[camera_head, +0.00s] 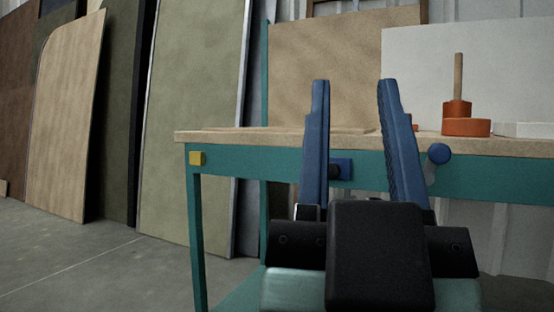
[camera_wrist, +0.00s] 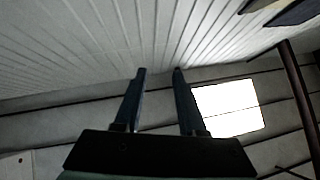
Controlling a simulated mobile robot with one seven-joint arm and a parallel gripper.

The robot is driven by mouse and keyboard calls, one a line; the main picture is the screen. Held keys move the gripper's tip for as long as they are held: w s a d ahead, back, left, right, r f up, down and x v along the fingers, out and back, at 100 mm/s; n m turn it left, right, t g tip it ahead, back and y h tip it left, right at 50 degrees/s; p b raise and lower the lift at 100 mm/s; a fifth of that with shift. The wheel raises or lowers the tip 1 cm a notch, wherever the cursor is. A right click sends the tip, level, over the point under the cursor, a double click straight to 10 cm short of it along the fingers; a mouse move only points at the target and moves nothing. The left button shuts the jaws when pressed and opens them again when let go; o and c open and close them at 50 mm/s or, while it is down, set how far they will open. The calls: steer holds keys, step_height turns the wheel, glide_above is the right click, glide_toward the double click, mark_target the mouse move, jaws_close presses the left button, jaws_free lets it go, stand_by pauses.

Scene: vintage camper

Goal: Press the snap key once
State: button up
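My gripper (camera_head: 353,84) stands upright in front of the workbench in the head view. Its two blue fingers are apart, with nothing between them. It also shows open and empty in the wrist view (camera_wrist: 159,72), which looks toward a ribbed ceiling and wall. On the bench's teal front rail are a yellow square block (camera_head: 197,158) at the left, a blue plate with a dark round knob (camera_head: 344,168) behind my gripper, and a blue round-headed lever (camera_head: 439,154) to the right. I cannot tell which of these is the snap key; my fingers partly cover the plate and lever.
The workbench (camera_head: 230,136) has a wooden top. An orange object with an upright wooden handle (camera_head: 466,127) stands on it at the right. Large panels (camera_head: 195,110) lean at the left. The grey floor (camera_head: 90,265) at front left is clear. A bright window (camera_wrist: 228,107) shows in the wrist view.

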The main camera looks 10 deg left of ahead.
jaws_close()
stand_by(1.4)
